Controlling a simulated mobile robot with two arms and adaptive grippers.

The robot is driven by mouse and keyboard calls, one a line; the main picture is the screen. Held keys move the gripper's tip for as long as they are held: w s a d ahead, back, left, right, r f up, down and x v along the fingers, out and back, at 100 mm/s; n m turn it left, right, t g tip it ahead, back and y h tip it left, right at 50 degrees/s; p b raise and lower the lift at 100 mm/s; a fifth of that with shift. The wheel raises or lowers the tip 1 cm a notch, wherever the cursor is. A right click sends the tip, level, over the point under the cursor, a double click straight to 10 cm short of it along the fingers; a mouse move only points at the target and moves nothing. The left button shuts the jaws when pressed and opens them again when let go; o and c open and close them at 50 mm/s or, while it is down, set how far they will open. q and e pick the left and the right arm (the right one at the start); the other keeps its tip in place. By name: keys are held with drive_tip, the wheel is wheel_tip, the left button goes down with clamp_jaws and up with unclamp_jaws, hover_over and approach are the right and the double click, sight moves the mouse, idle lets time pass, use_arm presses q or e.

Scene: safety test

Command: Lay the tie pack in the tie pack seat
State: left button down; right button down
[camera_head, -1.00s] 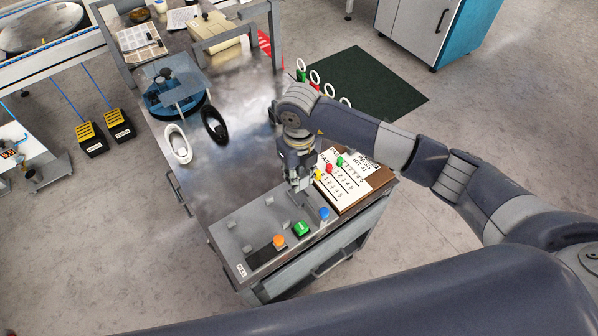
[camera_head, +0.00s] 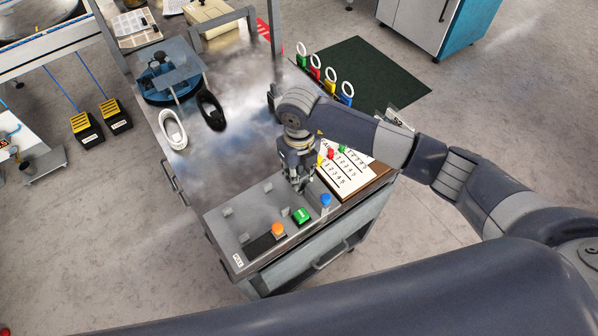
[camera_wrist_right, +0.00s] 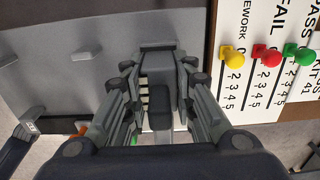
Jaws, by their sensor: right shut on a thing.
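My right gripper (camera_head: 301,184) is over the back right part of the grey tray (camera_head: 238,212) at the table's front end. In the right wrist view its fingers (camera_wrist_right: 160,118) are closed in around a small dark block (camera_wrist_right: 159,98), which I take to be the tie pack. In the head view the gripper hides that block. The tray has several small upright grey tabs, and I cannot tell which spot is the tie pack seat. The gap between block and tray cannot be judged. My left gripper is not in view.
A white tally board (camera_head: 345,176) with coloured pegs lies right of the gripper. Black (camera_head: 211,111) and white (camera_head: 172,129) oval pieces lie farther back.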

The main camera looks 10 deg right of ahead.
drive_tip(key=c, duration=1.2)
unclamp_jaws()
drive_tip(key=shift+c, duration=0.2)
wheel_tip(320, 180, up, 12)
